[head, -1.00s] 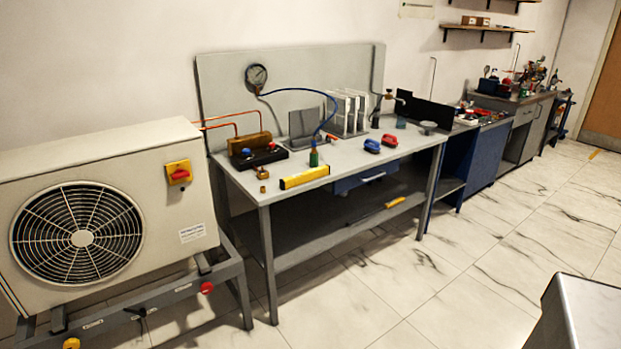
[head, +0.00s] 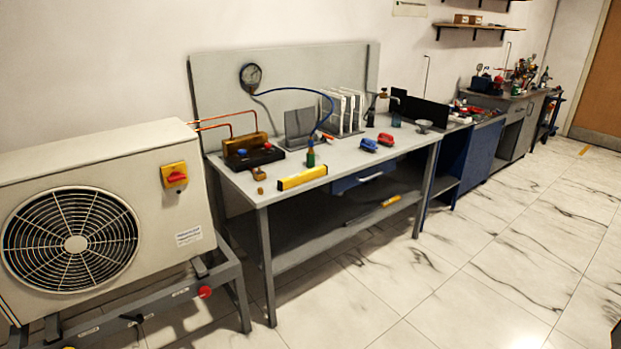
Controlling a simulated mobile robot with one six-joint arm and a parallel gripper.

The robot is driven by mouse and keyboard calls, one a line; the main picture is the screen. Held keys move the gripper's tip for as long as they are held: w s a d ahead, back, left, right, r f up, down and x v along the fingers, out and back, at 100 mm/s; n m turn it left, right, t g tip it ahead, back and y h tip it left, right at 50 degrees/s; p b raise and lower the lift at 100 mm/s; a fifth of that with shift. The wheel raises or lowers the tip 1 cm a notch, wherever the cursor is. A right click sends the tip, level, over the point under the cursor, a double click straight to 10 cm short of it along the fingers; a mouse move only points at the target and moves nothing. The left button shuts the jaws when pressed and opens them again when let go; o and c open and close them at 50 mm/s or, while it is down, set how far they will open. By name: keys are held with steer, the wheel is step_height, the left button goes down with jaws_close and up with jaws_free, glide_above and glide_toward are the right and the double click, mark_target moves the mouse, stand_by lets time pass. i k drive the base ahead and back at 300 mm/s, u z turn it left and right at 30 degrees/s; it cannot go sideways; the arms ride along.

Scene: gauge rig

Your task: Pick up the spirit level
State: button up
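The spirit level looks to be the short yellow bar (head: 302,178) lying along the front edge of the grey workbench (head: 232,185), left of its middle. My gripper does not show in the head view.
An outdoor unit (head: 100,215) stands left. The tiled floor (head: 440,290) in front is clear.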

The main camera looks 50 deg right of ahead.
mark_target(283, 184)
steer(key=u, duration=0.05)
steer(key=i, duration=1)
steer(key=z, duration=0.05)
